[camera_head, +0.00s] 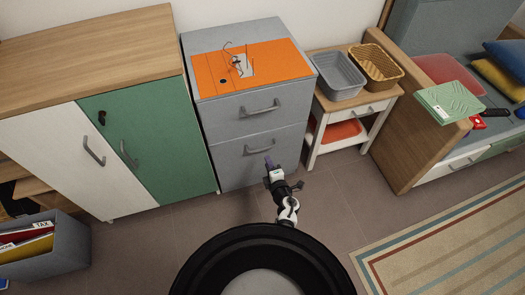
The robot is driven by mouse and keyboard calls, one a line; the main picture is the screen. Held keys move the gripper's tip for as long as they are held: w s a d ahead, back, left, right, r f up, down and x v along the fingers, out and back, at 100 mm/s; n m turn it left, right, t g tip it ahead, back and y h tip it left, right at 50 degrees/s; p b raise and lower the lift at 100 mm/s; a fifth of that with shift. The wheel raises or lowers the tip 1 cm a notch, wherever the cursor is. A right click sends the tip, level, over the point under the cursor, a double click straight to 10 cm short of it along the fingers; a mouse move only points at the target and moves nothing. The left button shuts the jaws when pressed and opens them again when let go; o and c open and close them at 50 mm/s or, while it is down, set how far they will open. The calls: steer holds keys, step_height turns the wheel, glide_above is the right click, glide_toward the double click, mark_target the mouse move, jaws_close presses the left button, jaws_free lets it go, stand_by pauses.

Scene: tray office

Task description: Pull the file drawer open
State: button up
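The grey file cabinet (205,45) stands against the wall with two drawers, both shut flush. The upper drawer (232,118) has a metal bar handle (260,108). The lower drawer (232,170) has a similar handle (258,149). My gripper (268,162) is in front of the lower drawer, just below its handle in the picture. A small purple part shows at its tip. The fingers are too small to tell whether they are open or shut, and I cannot tell whether they touch the handle.
An orange mat (215,75) with dark wiry items lies on the cabinet. Left is a white and green cupboard (150,150); at lower left, a file box (65,260). Right is a small stand (312,150) with grey (340,75) and wicker (376,65) baskets. Floor between cabinet and rug (450,240) is clear.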

mark_target(262, 149)
steer(key=b+x, duration=0.3)
steer(key=x, duration=0.6)
steer(key=shift+w+a, duration=0.1)
jaws_close()
